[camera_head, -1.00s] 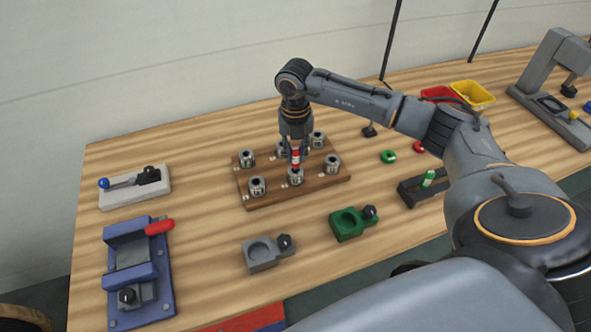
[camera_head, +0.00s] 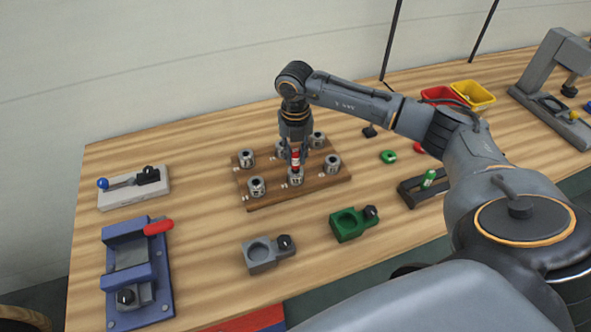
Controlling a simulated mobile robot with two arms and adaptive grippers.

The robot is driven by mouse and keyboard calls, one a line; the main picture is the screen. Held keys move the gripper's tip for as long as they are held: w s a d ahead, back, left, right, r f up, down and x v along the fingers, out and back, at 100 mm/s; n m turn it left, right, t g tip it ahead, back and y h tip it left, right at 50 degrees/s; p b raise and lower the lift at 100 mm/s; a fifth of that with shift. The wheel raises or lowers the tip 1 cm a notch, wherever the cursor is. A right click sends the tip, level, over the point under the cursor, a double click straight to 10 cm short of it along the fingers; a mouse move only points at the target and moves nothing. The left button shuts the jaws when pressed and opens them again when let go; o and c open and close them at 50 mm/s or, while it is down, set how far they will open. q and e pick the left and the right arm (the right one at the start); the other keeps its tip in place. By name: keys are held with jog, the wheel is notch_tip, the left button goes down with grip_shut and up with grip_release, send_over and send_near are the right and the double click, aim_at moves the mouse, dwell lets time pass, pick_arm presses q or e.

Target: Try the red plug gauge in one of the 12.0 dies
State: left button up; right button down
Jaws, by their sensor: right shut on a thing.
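The red plug gauge (camera_head: 295,160) is held upright in my right gripper (camera_head: 296,150), which is shut on it. The gauge's lower end is at the top of the front middle die (camera_head: 295,176) on the wooden board (camera_head: 265,201). I cannot tell whether its tip is inside the bore or just above it. Other metal dies stand on the board, among them the front left die (camera_head: 257,187), the right die (camera_head: 333,164) and the back left die (camera_head: 247,158). The die markings are too small to read. My left gripper is not in view.
A grey holder (camera_head: 262,255) and a green holder (camera_head: 348,226) stand in front of the board. A dark stand with a green gauge (camera_head: 428,179) is to the right. A blue fixture (camera_head: 135,275) and a grey toggle clamp (camera_head: 135,188) are at left. Red and yellow bins (camera_head: 473,94) are behind.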

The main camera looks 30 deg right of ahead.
jog(key=shift+r, duration=0.1)
jog(key=shift+r+p, duration=1.8)
jog(key=shift+r, duration=0.9)
